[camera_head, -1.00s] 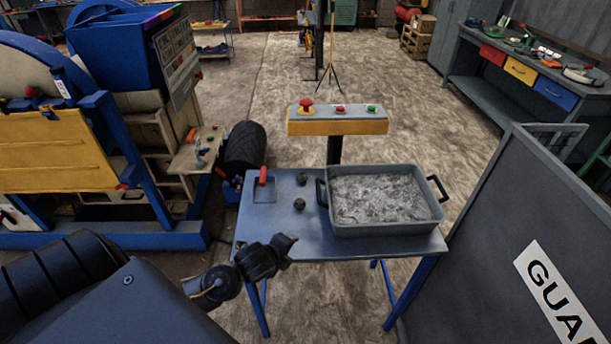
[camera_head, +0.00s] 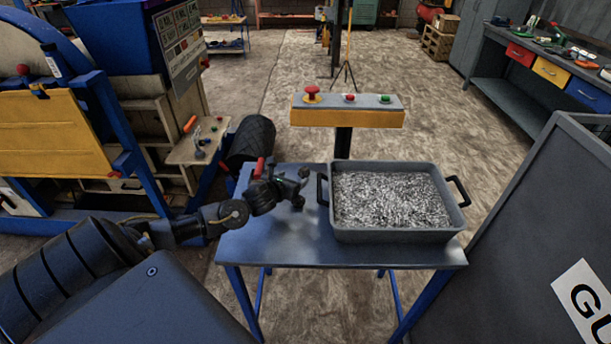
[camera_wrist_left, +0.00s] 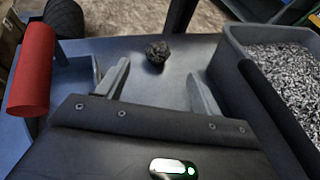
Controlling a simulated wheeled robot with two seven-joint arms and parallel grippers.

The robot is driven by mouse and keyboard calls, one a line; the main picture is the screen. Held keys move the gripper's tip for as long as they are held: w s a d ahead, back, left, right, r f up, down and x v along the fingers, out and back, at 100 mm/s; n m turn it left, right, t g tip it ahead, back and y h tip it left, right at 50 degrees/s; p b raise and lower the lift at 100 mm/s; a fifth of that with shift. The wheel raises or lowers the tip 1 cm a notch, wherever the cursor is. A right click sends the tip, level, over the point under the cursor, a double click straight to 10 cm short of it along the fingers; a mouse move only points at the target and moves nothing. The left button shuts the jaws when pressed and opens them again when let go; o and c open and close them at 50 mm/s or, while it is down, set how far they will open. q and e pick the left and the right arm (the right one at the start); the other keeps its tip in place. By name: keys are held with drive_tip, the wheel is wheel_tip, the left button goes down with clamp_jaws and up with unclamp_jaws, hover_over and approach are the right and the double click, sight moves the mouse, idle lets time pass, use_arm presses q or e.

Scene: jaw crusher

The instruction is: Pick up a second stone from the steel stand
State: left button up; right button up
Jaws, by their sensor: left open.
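One dark, rough stone (camera_wrist_left: 157,52) lies on the steel stand (camera_head: 330,248), seen in the left wrist view just beyond the gap between my left fingers. My left gripper (camera_head: 296,187) is open and low over the stand's left part; its fingers (camera_wrist_left: 160,86) are empty and apart from the stone. In the head view, dark shapes at the gripper's tip are hard to tell apart as stones or fingers. No other stone shows clearly. My right gripper is not in view.
A grey tray of crushed grit (camera_head: 340,232) stands close on the right. A red handle (camera_wrist_left: 32,70) rises close on the left. A yellow button box (camera_head: 347,117) stands behind the stand, and a grey guard panel (camera_head: 510,230) is at the right.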

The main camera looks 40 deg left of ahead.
sight(302, 172)
use_arm(q)
drive_tip(key=x, duration=0.4)
drive_tip(key=shift+w+f, duration=0.1)
drive_tip(key=shift+w, duration=0.2)
drive_tip(key=shift+w+a+f, duration=0.1)
drive_tip(key=shift+w+f, duration=0.1)
drive_tip(key=shift+w, duration=0.05)
drive_tip(key=shift+w+a+p, duration=0.1)
drive_tip(key=shift+w+p, duration=0.1)
drive_tip(key=shift+p, duration=0.15)
drive_tip(key=shift+f+p+x, duration=0.25)
drive_tip(key=shift+p+x, duration=0.05)
drive_tip(key=shift+x, duration=2.05)
drive_tip(key=shift+s, duration=0.1)
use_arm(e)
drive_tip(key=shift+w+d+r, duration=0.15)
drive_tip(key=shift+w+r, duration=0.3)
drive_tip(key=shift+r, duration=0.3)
use_arm(q)
drive_tip(key=shift+a, duration=0.1)
drive_tip(key=c, duration=1.1)
drive_tip(key=shift+r, duration=0.1)
